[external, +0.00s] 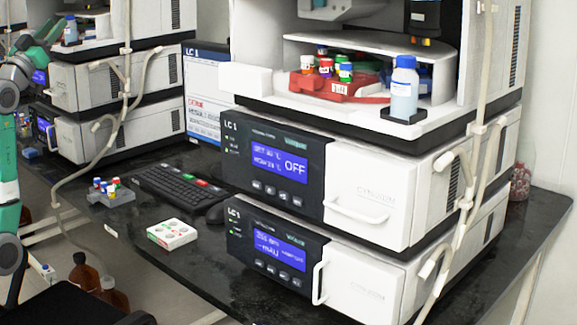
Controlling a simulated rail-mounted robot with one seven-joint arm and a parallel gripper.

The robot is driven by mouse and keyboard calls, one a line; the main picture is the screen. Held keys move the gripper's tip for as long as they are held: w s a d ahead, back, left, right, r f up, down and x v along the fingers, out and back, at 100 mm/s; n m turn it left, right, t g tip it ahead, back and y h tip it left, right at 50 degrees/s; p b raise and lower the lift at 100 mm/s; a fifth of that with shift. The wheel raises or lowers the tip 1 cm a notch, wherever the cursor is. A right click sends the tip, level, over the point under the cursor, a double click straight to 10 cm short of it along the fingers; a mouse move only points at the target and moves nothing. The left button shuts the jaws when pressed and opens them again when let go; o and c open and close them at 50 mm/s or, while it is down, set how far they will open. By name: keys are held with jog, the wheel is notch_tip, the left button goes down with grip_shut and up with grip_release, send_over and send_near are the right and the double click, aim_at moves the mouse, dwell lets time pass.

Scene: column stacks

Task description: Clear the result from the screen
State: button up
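A monitor (208,78) headed "LC 1" stands behind the left side of the near instrument stack, which hides its right part. Its light screen shows a small red line and dark text below; I cannot read them fully. A black keyboard (160,187) lies on the bench in front of it, with a green key (174,175) and a red key (187,182) near its far edge. Part of my teal and grey arm (8,170) shows at the left edge, away from the keyboard. I cannot make out my gripper's fingers.
The near stack has an upper unit reading "OFF" (295,167) and a lower unit (280,250). A mouse (216,213), a white vial tray (172,234) and a grey vial rack (112,196) are near the keyboard. A second stack (115,85) stands behind left; a chair (70,305) is below.

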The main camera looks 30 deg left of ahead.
grip_shut()
dwell(1.9)
